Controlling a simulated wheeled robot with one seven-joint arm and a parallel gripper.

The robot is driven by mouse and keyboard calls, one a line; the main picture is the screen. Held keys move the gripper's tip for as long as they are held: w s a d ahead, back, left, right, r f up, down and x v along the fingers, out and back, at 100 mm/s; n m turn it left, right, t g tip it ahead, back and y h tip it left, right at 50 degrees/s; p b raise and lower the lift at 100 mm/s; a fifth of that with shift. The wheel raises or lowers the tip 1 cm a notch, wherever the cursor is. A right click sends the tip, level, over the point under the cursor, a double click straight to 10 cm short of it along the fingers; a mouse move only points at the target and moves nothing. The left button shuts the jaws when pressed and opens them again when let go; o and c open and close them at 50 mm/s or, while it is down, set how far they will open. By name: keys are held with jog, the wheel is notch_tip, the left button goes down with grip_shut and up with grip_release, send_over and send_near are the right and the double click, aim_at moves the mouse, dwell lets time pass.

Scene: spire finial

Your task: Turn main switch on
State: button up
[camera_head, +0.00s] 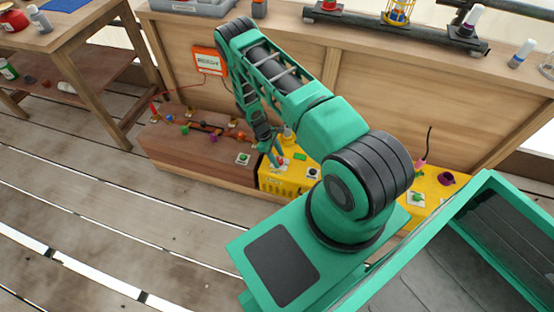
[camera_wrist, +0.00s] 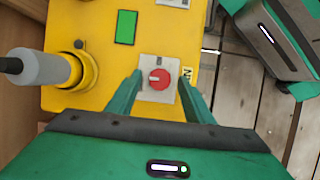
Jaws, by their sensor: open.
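The main switch (camera_wrist: 159,78) is a red round knob with a pale pointer mark on a light square plate. It sits on top of a yellow box (camera_wrist: 125,50), with a small label beside it. In the wrist view the pointer lies roughly sideways, toward the left. My gripper (camera_wrist: 158,82) is open, with one green finger on each side of the plate; I cannot tell whether either touches the knob. In the head view my gripper (camera_head: 275,158) is over the left part of the yellow box (camera_head: 280,182), and my arm hides much of the box.
A green rectangle (camera_wrist: 126,27) and a grey-handled cylinder in a yellow collar (camera_wrist: 85,70) are near the switch. A brown box (camera_head: 190,150) with coloured knobs stands left of the yellow box. An orange sign (camera_head: 208,61) is on the wooden panel behind. The plank floor at left is clear.

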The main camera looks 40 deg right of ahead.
jog(key=shift+s+d+f, duration=0.1)
jog(key=shift+f, duration=0.25)
jog(key=shift+c, duration=0.6)
jog(key=c, duration=0.9)
jog(key=shift+a, duration=0.2)
jog(key=shift+d, duration=0.15)
